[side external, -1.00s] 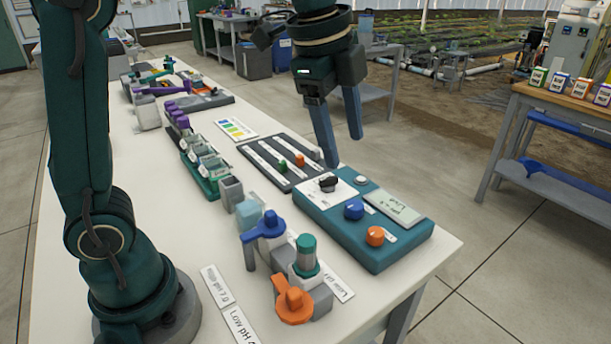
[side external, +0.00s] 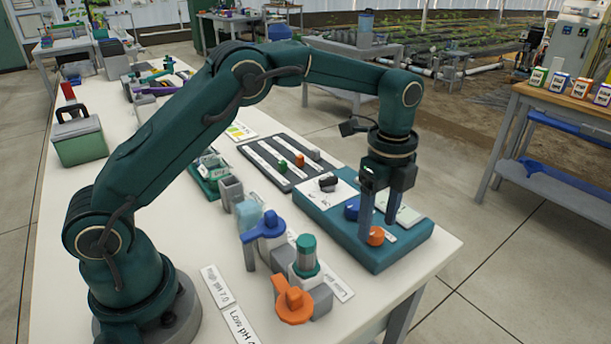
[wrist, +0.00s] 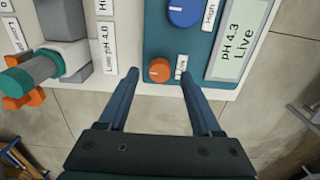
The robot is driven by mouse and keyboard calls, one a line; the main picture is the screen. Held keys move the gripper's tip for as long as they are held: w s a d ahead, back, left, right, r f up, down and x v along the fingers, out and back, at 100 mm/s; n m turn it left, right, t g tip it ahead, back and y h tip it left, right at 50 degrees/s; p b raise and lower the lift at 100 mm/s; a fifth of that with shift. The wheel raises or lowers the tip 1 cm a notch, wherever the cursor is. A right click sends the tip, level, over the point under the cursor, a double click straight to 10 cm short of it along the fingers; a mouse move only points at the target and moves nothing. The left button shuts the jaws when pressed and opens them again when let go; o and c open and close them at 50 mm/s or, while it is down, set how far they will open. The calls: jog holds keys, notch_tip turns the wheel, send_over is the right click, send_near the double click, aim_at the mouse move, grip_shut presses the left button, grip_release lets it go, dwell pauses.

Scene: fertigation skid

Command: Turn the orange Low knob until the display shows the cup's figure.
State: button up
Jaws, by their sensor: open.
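The orange Low knob (wrist: 159,70) is on the front of the teal meter box (side external: 350,244); it also shows in the side view (side external: 376,236). My gripper (wrist: 158,76) is open, its fingers pointing down on either side of the orange knob, with a gap on both sides in the wrist view. Whether the tips are level with the knob I cannot tell. The display (wrist: 237,40) reads "pH 4.3 Live". A label (wrist: 108,48) by the grey stand reads "Low pH 4.0". I cannot make out a cup's liquid in these views.
The blue knob (wrist: 185,11) sits just behind the orange one. A black knob (side external: 328,183) is on the white panel. A teal-capped probe (side external: 307,251) and an orange lever (side external: 293,301) stand left of the box. The table's front right corner is clear.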

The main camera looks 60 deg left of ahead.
jog(key=shift+f, duration=0.8)
grip_shut()
jog(key=shift+n, duration=0.3)
jog(key=n, duration=1.1)
dwell(0.3)
